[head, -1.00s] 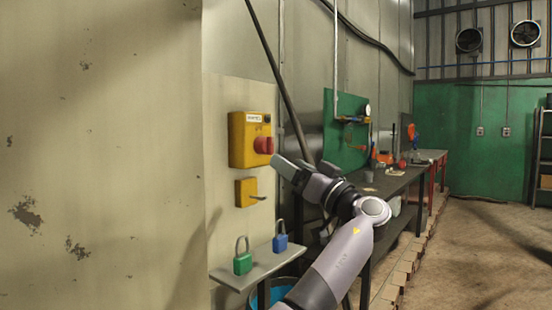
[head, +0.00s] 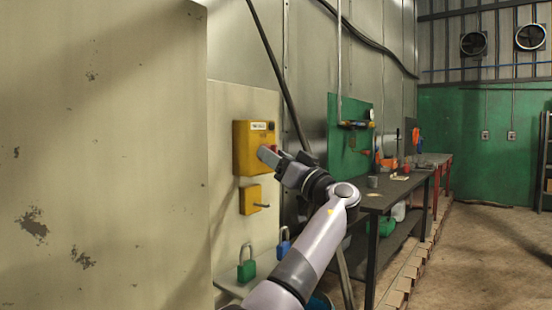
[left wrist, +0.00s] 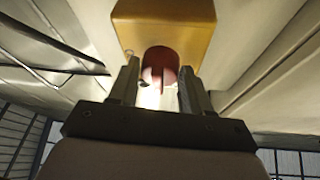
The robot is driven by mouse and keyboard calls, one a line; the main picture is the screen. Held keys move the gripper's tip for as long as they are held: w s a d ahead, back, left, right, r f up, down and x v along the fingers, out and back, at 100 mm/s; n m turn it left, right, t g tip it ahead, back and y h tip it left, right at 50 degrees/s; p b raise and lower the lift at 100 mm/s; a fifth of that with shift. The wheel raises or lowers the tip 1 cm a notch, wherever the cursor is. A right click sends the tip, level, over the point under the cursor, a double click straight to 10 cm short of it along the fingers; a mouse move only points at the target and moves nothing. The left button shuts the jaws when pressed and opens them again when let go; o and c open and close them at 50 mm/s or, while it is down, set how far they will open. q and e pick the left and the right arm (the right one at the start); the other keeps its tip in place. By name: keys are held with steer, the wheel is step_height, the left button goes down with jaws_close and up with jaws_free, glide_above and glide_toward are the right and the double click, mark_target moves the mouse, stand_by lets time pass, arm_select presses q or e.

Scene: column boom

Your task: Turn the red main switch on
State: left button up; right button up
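The red main switch knob (left wrist: 160,64) sits on a yellow switch box (head: 242,148) on the pale wall panel. In the head view my left gripper (head: 269,156) is at the front of the box and hides most of the knob. In the left wrist view my left gripper (left wrist: 160,75) is open, with one finger on each side of the knob. A gap shows between the fingers and the knob, and I cannot tell whether either touches. The yellow box (left wrist: 165,22) fills the top there. My right gripper is not in view.
A small yellow box (head: 249,200) with a lever is below the switch. A green padlock (head: 246,268) and a blue padlock (head: 284,243) stand on a shelf under it. A dark workbench (head: 400,190) runs along the wall to the right, with open floor beyond.

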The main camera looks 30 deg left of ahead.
arm_select(q)
steer(key=c, duration=0.5)
